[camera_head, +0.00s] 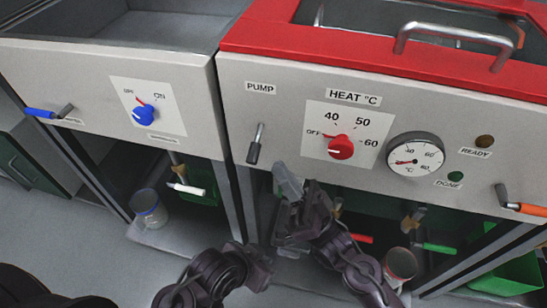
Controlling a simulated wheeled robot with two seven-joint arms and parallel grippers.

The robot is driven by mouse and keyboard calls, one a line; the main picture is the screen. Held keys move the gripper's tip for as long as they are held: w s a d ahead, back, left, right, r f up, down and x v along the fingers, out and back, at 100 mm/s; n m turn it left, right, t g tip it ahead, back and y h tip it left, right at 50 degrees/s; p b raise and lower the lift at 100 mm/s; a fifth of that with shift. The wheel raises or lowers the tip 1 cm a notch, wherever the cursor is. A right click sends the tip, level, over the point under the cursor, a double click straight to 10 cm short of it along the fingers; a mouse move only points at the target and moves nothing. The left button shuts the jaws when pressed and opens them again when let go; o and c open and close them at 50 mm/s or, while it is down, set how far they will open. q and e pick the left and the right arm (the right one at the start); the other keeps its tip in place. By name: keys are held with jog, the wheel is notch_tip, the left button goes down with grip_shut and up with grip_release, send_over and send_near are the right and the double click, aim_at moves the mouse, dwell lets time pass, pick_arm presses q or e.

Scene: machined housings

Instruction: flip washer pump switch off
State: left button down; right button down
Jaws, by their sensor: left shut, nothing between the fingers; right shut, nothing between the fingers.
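The pump switch (254,145) is a lever with a metal stem and dark grip, hanging downward below the PUMP label (260,88) on the red-topped housing's front panel. My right gripper (287,182) is shut and empty, with its pale fingertips just below and to the right of the lever, apparently apart from it. My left gripper (260,263) is lower, at the bottom middle, below the panel. It is shut and empty, and its fingertips are hard to make out.
Right of the lever are a red heat knob (341,147) and a dial gauge (415,153). An orange-handled lever (520,207) sticks out at the right. The left housing has a blue knob (145,115). Cans (148,207) and colored-handled valves stand below.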

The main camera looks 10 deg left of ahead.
jog(key=shift+v, duration=1.7)
